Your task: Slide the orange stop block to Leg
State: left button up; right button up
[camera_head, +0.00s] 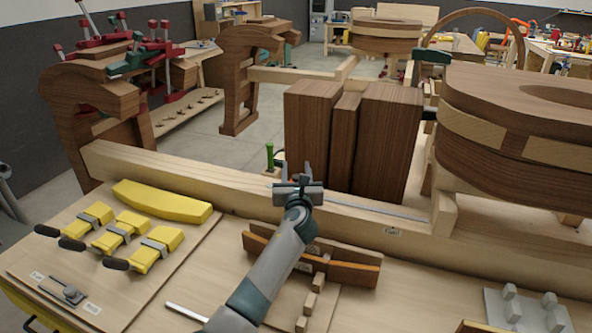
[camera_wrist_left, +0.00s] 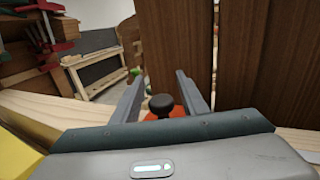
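The orange stop block (camera_wrist_left: 165,115) shows in the left wrist view as a small orange patch under a black round knob (camera_wrist_left: 161,104). In the head view I cannot make it out; my gripper covers that spot. My left gripper (camera_head: 294,177) is over the long pale beam (camera_head: 190,180), in front of the dark wood boards. In the wrist view its two fingers (camera_wrist_left: 160,78) are apart, one on each side of the knob, with gaps visible. A metal rail (camera_head: 375,208) runs along the beam to the right. I cannot read a "Leg" mark. My right gripper is not in view.
Tall dark boards (camera_head: 385,140) stand close behind the gripper. Yellow-handled tools (camera_head: 118,233) and a yellow curved piece (camera_head: 160,201) lie at left. A wooden rack (camera_head: 315,258) stands in front of the beam. A large curved wooden form (camera_head: 515,120) rises at right.

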pick_arm(q)
jog(key=shift+s, duration=0.15)
jog(key=shift+s+r+p, duration=0.1)
jog(key=shift+s+p, duration=0.3)
jog(key=shift+p, duration=0.3)
jog(key=s+p, duration=0.8)
jog(key=s, duration=0.8)
jog(key=shift+s, duration=0.1)
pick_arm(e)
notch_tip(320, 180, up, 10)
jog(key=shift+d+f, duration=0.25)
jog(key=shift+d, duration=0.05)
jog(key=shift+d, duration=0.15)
pick_arm(q)
jog(key=shift+s, duration=0.1)
